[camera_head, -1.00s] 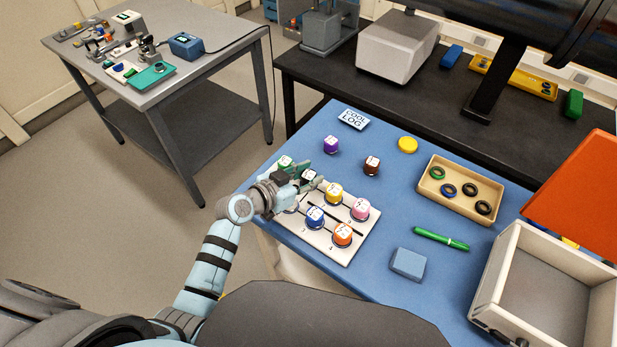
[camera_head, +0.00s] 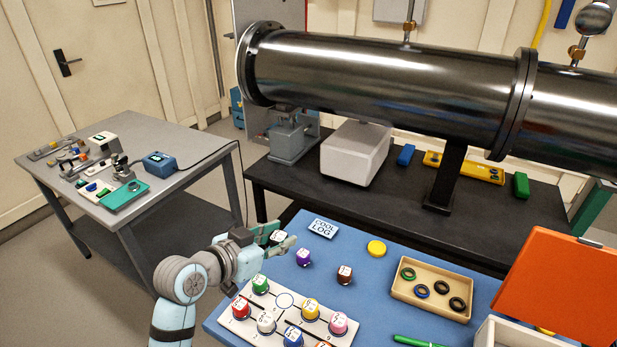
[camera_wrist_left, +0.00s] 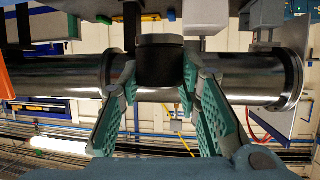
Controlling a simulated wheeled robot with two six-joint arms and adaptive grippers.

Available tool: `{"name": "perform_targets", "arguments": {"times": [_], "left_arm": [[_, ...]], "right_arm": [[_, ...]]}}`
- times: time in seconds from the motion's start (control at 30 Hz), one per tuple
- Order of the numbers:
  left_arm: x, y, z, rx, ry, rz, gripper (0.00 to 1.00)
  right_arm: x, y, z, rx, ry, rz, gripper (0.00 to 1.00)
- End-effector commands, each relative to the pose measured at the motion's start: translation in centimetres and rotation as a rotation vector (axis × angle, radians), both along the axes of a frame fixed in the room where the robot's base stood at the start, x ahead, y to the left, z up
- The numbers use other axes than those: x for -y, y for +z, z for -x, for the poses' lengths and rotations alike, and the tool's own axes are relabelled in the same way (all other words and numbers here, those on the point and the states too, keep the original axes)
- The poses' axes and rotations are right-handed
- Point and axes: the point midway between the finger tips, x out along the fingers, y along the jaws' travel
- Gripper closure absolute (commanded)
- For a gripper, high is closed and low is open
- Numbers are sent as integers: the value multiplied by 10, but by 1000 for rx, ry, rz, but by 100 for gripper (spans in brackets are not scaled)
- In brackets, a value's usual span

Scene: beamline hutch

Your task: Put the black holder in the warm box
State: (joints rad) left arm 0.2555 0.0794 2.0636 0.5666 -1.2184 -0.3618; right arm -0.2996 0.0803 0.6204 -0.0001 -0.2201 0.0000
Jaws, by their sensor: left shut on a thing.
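My left gripper (camera_head: 279,241) is shut on the black holder (camera_head: 275,236), which has a white top, and holds it above the left part of the blue table. In the left wrist view the black holder (camera_wrist_left: 160,62) sits between the two green fingers (camera_wrist_left: 162,100). The warm box (camera_head: 518,333), cream with a raised orange lid (camera_head: 553,285), stands at the lower right. Its lid is open; its inside is mostly cut off by the frame edge. My right gripper is not in view.
A white rack (camera_head: 247,329) holds several coloured holders and shows one empty round place. Purple (camera_head: 303,258) and brown (camera_head: 344,275) holders, a yellow disc (camera_head: 376,248), a ring tray (camera_head: 398,291) and a green pen (camera_head: 418,342) lie between. A large steel tube (camera_head: 390,80) hangs behind.

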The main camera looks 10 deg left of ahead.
Motion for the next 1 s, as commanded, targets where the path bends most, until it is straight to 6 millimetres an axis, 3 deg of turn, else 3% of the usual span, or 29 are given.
{"name": "perform_targets", "arguments": {"times": [0.17, 0.33, 0.4, 0.57, 0.73, 0.9, 1.0], "left_arm": [[6, 18, -4, 5, -12, 1, 98], [14, 63, 0, 9, -61, -4, 98], [6, 82, 10, 8, -92, -10, 98], [-16, 97, 42, 0, -163, -14, 98], [-36, 91, 91, -13, -273, -14, 98], [-44, 48, 142, -24, -394, -5, 98], [-50, 30, 152, -16, -421, -3, 98]], "right_arm": [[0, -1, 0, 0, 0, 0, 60], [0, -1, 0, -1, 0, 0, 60], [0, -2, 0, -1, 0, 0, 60], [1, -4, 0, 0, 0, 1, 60], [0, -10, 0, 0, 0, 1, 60], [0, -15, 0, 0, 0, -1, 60], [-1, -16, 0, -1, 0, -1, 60]]}}
